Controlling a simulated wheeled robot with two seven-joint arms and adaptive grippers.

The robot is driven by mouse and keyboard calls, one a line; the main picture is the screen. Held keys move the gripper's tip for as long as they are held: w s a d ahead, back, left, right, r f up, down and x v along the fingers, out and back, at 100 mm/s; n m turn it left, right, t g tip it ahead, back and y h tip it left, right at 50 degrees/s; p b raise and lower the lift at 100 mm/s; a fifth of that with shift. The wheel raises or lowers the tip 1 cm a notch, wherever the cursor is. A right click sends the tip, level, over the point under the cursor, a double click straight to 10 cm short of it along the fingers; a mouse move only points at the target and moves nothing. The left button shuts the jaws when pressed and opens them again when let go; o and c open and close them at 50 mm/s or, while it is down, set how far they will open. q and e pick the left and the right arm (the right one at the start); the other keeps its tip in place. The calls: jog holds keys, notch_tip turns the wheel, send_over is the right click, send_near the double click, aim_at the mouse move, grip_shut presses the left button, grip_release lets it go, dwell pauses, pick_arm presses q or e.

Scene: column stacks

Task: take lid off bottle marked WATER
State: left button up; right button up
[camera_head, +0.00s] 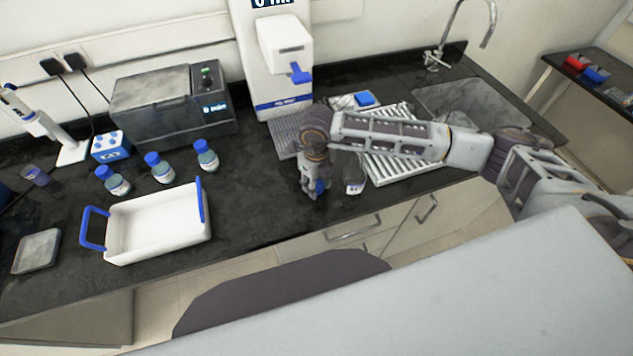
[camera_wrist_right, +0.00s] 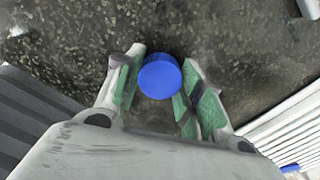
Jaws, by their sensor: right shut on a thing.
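My right gripper (camera_head: 312,188) is low over the front part of the counter. It is shut on a round blue lid (camera_wrist_right: 160,77), which sits between the green finger pads in the right wrist view. The lid also shows as a patch of blue (camera_head: 321,186) in the head view. I see no bottle body under the lid. A small bottle (camera_head: 354,182) with a pale label and no blue lid stands just right of the gripper. Its label is too small to read. My left gripper is not in view.
Several blue-capped bottles (camera_head: 163,169) stand behind a white tray (camera_head: 158,245) with blue handles. A white drying rack (camera_head: 405,160) lies right of the gripper, before the sink (camera_head: 470,100). A tall white dispenser (camera_head: 280,70) stands behind. The counter between tray and gripper is clear.

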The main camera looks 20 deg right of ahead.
aim_at(317, 184)
jog(key=shift+f, duration=0.15)
jog(key=o, duration=1.1)
notch_tip(317, 184, up, 12)
jog(key=shift+r+b, duration=0.15)
jog(key=shift+b, duration=1.05)
